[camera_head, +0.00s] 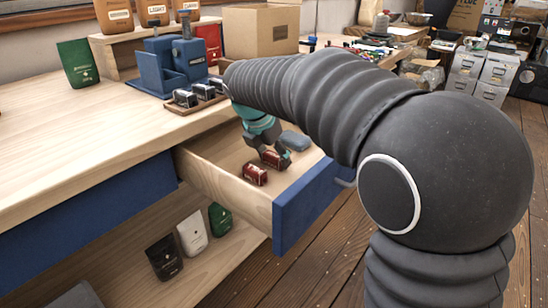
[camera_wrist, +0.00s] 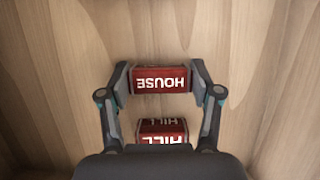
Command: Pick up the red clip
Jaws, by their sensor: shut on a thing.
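A red clip (camera_wrist: 161,84) marked "HOUSE" sits between my gripper's fingertips (camera_wrist: 160,80) in the wrist view, with a finger pad against each end. My gripper is shut on it, inside the open drawer. In the head view my gripper (camera_head: 272,150) reaches down into the drawer, and the held red clip (camera_head: 270,158) shows beside its fingers. A second red clip (camera_wrist: 162,128), marked "HILL", lies nearer my palm in the wrist view, partly covered by my wrist. In the head view this second clip (camera_head: 255,175) lies on the drawer floor near the drawer front.
The wooden drawer with a blue front (camera_head: 310,198) is pulled out below the worktop (camera_head: 75,130). A blue-grey object (camera_head: 295,140) lies in the drawer at the right. Several dark clips on a tray (camera_head: 185,107) and a blue machine (camera_head: 165,65) stand on the worktop.

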